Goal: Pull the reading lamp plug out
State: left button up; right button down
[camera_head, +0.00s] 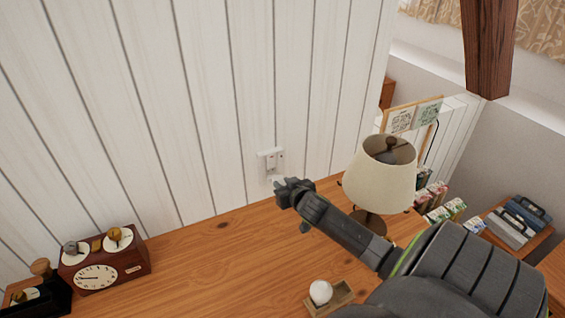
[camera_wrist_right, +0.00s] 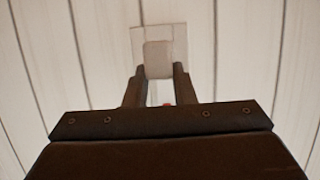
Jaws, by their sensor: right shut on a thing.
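The wall outlet (camera_head: 270,160) is a pale plate on the white plank wall just above the wooden desk; it also shows in the right wrist view (camera_wrist_right: 176,36). My right gripper (camera_head: 279,185) is at the outlet, and in the wrist view its fingers (camera_wrist_right: 160,88) are shut on a pale, blocky plug (camera_wrist_right: 159,59) in front of the plate. I cannot tell whether the plug is seated in the outlet. The reading lamp (camera_head: 380,178), with a cream shade, stands on the desk behind my right forearm. My left gripper is not in view.
A dark red chess clock (camera_head: 103,262) stands at the desk's left. A small wooden tray (camera_head: 341,298) holding a white ball lies near the front. Several small boxes (camera_head: 437,205) stand right of the lamp. The middle-left desk (camera_head: 210,265) is clear.

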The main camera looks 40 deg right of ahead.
jog(key=shift+s+a+p, duration=0.2)
jog(key=shift+s+p, duration=0.05)
jog(key=shift+s, duration=0.25)
jog(key=shift+s+a+p, duration=0.15)
jog(key=shift+s+p, duration=0.05)
jog(key=shift+s, duration=0.3)
jog(key=shift+s, duration=0.1)
